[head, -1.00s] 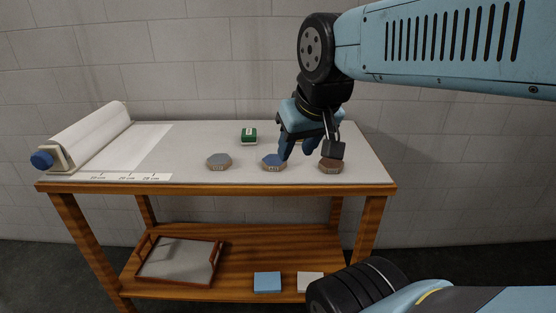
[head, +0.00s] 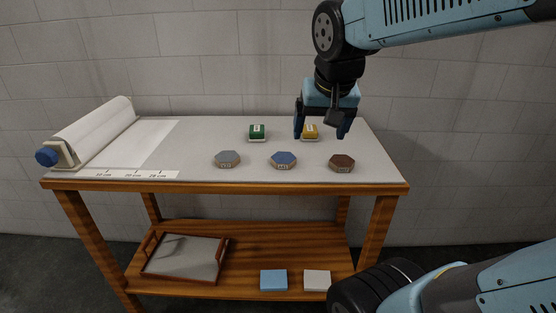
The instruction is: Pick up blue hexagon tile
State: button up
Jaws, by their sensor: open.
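The blue hexagon tile (head: 284,159) lies flat on the table top, in the middle of a row of hexagon tiles, with a small label on its front edge. A grey hexagon tile (head: 227,158) lies to its left and a brown one (head: 341,163) to its right. My gripper (head: 321,136) is open and empty, pointing down above the table. In the picture it is up and right of the blue tile, in front of a yellow block (head: 310,131), which it partly hides.
A green block (head: 257,132) stands behind the tiles. A paper roll (head: 92,132) lies at the table's left, above a printed scale. The lower shelf holds a tray (head: 225,247), a light blue block (head: 273,280) and a white block (head: 317,281). The table's middle left is clear.

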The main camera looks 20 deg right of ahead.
jog(key=shift+o, duration=1.1)
jog(key=w+a+f+m+g+h, duration=0.1)
jog(key=w+f+m, duration=0.1)
jog(key=w, duration=0.7)
jog(key=shift+w+a+m, duration=0.25)
jog(key=shift+w+m, duration=0.1)
jog(key=shift+m, duration=0.55)
jog(key=m+h, duration=0.2)
jog(key=m, duration=0.2)
send_over(283, 157)
jog(key=s+a, duration=0.2)
jog(key=shift+g, duration=0.4)
jog(key=f, duration=1.2)
jog(key=shift+w+d+f, duration=0.1)
jog(key=shift+d+f, duration=0.15)
jog(key=shift+x, duration=2.6)
jog(key=shift+w+a, duration=0.15)
jog(key=shift+w, duration=0.05)
jog(key=c, duration=1.2)
jog(key=shift+o, duration=0.2)
jog(key=shift+r, duration=0.1)
